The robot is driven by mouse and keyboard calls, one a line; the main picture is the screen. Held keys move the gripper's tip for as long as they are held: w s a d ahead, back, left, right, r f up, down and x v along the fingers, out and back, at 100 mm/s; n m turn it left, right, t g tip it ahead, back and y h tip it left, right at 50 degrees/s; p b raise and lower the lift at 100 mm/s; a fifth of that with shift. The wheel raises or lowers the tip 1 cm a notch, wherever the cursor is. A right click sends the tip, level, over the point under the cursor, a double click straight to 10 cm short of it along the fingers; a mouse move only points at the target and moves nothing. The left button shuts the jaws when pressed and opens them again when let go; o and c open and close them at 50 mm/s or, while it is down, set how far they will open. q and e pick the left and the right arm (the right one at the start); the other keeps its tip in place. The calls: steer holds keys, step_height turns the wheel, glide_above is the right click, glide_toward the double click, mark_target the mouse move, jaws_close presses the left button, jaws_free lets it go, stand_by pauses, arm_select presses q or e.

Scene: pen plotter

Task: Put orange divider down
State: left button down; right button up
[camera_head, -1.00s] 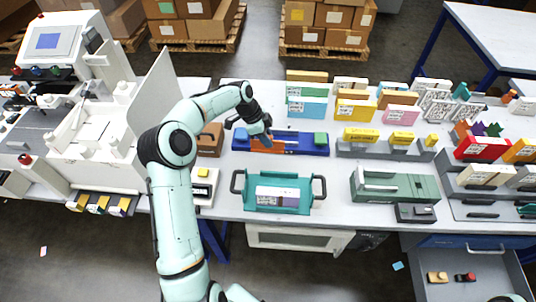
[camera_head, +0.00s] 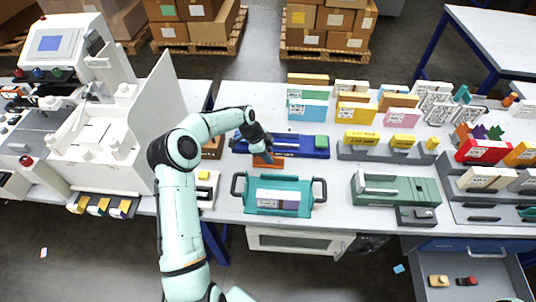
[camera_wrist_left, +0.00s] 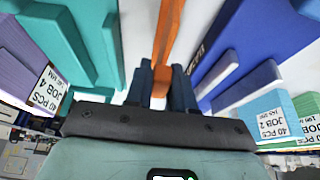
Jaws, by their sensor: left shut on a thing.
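The orange divider (camera_head: 267,161) is in the jaws of my left gripper (camera_head: 264,154), between the blue holder (camera_head: 307,145) and the teal tray (camera_head: 240,202). In the left wrist view the divider (camera_wrist_left: 167,40) shows as a thin orange strip running away from my left gripper (camera_wrist_left: 162,88), which is shut on it. Whether its lower edge touches the table cannot be told. My right gripper is not in view.
The teal tray with dark handles holds a white and purple labelled stack (camera_head: 277,196). A brown box (camera_head: 213,147) stands left of the divider. A green stapler-like device (camera_head: 395,188) lies right of the tray. Several card stacks stand behind the blue holder.

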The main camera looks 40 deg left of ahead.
arm_select(q)
steer(key=c, duration=1)
jaws_free()
steer(key=shift+o, duration=0.2)
